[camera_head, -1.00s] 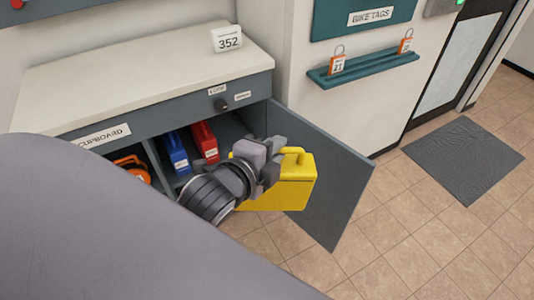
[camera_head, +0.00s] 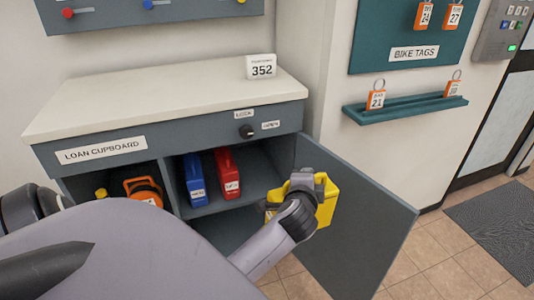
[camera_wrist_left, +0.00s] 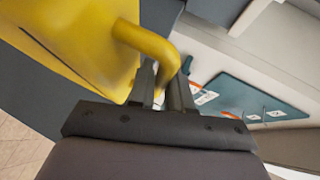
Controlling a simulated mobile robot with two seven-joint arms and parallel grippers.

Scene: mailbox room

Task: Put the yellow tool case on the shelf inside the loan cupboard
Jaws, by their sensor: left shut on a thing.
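The yellow tool case (camera_head: 328,206) hangs by its handle from my left gripper (camera_head: 303,185), in front of the open cupboard door. In the left wrist view, the fingers (camera_wrist_left: 165,88) are shut on the curved handle of the case (camera_wrist_left: 65,40). The gripper hides part of the case in the head view. The grey loan cupboard (camera_head: 88,150) stands open. Its shelf (camera_head: 205,207) carries a blue case (camera_head: 193,180) and a red case (camera_head: 227,174), with bare room to the right of the red one. My right gripper is not in view.
The open door (camera_head: 360,235) juts out at the right of the cupboard. An orange item (camera_head: 146,188) and a small yellow item (camera_head: 101,192) sit in the left compartment. A dial (camera_head: 246,131) is on the front. A teal tag ledge (camera_head: 405,110) is on the wall.

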